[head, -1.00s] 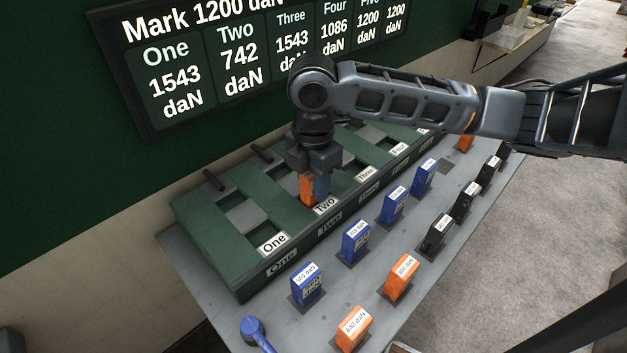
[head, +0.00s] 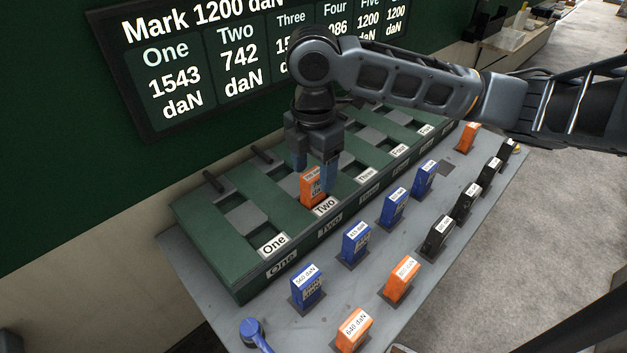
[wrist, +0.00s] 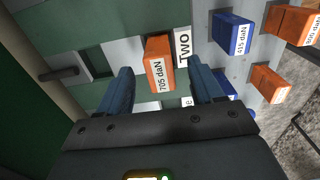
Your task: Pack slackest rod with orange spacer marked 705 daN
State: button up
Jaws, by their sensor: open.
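The orange spacer marked 705 daN (head: 311,187) stands upright in the slot at the Two label (head: 326,206). It also shows in the wrist view (wrist: 158,66), where its 705 daN label is readable. My gripper (head: 314,178) is open just above and around the spacer's place, with its blue fingertips apart. In the wrist view my gripper (wrist: 160,88) has a finger on each side, and the spacer lies beyond the fingertips between them. The board (head: 236,55) reads Two 742 daN, the lowest figure I can read; part of the board is hidden by my arm.
The green rack (head: 222,262) has slots labelled One, Three, Four and more. In front, the grey bench (head: 205,285) holds blue spacers (head: 355,243), orange spacers (head: 400,278) and black spacers (head: 438,235). A blue-handled tool (head: 253,332) lies at the near left corner.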

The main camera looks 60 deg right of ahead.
jog(key=shift+r, duration=1.8)
